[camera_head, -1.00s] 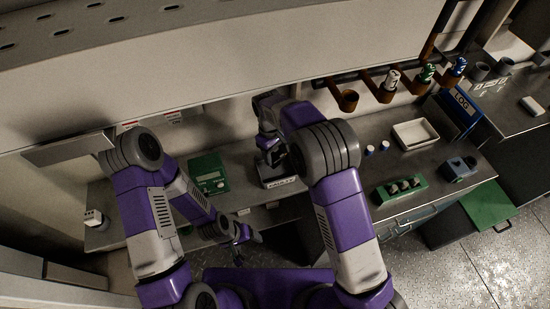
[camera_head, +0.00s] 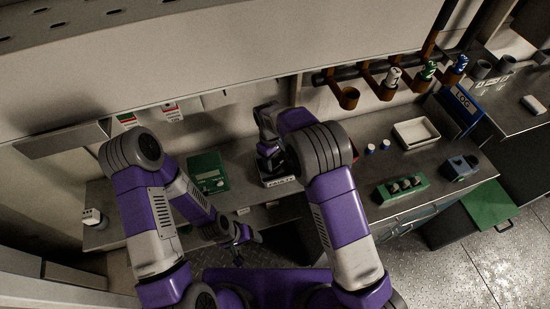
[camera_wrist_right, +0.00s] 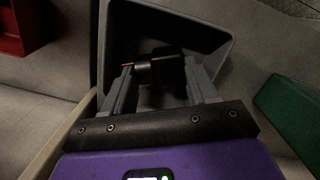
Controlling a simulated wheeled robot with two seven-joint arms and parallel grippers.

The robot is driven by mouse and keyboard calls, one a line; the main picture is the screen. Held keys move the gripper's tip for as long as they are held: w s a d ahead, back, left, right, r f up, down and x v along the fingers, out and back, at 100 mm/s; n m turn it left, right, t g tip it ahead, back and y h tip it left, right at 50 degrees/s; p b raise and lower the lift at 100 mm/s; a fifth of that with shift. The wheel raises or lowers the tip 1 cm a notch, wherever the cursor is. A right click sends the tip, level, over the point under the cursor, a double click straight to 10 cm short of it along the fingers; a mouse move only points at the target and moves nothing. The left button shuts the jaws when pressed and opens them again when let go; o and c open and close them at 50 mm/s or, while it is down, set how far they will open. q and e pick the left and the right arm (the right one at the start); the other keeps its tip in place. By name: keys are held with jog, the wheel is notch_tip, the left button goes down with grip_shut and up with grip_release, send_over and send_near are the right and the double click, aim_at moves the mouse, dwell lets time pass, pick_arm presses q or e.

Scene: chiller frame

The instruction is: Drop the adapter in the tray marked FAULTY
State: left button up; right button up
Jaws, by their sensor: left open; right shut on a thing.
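The black adapter (camera_wrist_right: 160,69), with a small orange-brown tip, is between the fingers of my right gripper (camera_wrist_right: 160,78), which is shut on it. A grey tray (camera_wrist_right: 218,58) lies below and around the adapter in the right wrist view; I cannot tell whether the adapter touches its floor. In the head view my right gripper (camera_head: 269,154) is over this tray, whose white front label (camera_head: 281,181) seems to read FAULTY. The adapter is hidden there. My left gripper (camera_head: 240,241) is open and empty, low in front of the bench edge.
A green device (camera_head: 208,174) stands left of the tray. A red container (camera_wrist_right: 22,25) is near the tray in the wrist view. A white tray (camera_head: 416,132), a green block (camera_head: 401,189) and a blue-grey device (camera_head: 460,167) stand on the right bench.

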jog(key=o, duration=1.2)
jog(key=shift+r, duration=0.1)
jog(key=shift+r, duration=0.2)
jog(key=r, duration=0.4)
jog(key=r+p, duration=0.1)
jog(key=r, duration=0.3)
jog(key=w+a+r+p, duration=0.1)
jog(key=r, duration=0.3)
jog(key=shift+r, duration=0.3)
jog(key=shift+s, duration=0.1)
